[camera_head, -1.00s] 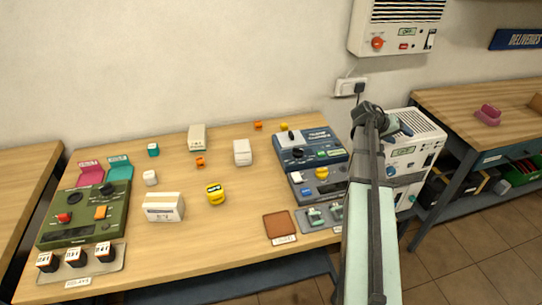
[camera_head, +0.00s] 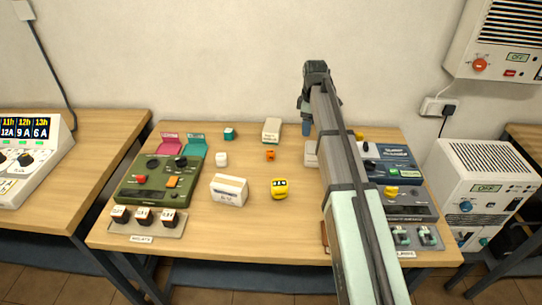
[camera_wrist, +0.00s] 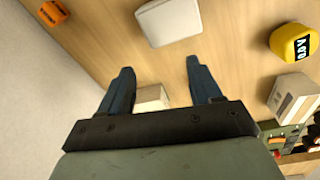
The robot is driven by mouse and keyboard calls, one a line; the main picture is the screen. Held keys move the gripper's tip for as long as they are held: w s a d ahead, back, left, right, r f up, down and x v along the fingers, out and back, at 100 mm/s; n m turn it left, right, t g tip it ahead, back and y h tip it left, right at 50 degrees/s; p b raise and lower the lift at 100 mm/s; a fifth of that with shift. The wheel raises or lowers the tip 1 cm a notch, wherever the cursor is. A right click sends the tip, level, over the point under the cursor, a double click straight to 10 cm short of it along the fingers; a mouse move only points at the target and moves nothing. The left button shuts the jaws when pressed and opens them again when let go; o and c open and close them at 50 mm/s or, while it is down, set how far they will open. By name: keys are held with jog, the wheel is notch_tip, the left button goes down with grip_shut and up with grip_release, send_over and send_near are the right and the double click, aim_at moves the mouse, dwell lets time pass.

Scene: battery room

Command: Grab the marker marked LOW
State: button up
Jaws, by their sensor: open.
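I cannot make out the word LOW on any thing. The yellow marker-like piece (camera_head: 279,188) with a black label stands mid-table; it also shows in the wrist view (camera_wrist: 290,43), its lettering unclear. Small orange (camera_head: 270,155), teal (camera_head: 229,134) and white (camera_head: 221,159) pieces stand around it, with no readable words. My gripper (camera_head: 306,130) is open and empty near the table's back edge, between a beige box (camera_head: 271,130) and a white box (camera_head: 311,153). In the wrist view a beige block (camera_wrist: 152,97) shows between the fingers (camera_wrist: 160,70), apparently beyond them.
A green device (camera_head: 155,180) and a relay tray (camera_head: 142,229) stand at left. A labelled white box (camera_head: 229,189) is mid-table. Blue-grey devices (camera_head: 397,165) stand at right, partly behind my arm. An orange piece (camera_wrist: 53,12) shows in the wrist view. The front middle is clear.

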aim_at(270, 151)
jog(key=s+a+r+n+g+y, duration=0.15)
jog(key=a+n, duration=0.35)
jog(key=a, duration=0.7)
jog(key=f, duration=0.4)
jog(key=a+f, duration=0.1)
jog(key=f, duration=0.8)
jog(key=shift+s+a+f, duration=0.2)
jog(key=shift+s+f, duration=0.05)
jog(key=shift+f, duration=0.1)
jog(key=c, duration=1)
jog(key=shift+r, duration=0.1)
jog(key=shift+c, duration=0.2)
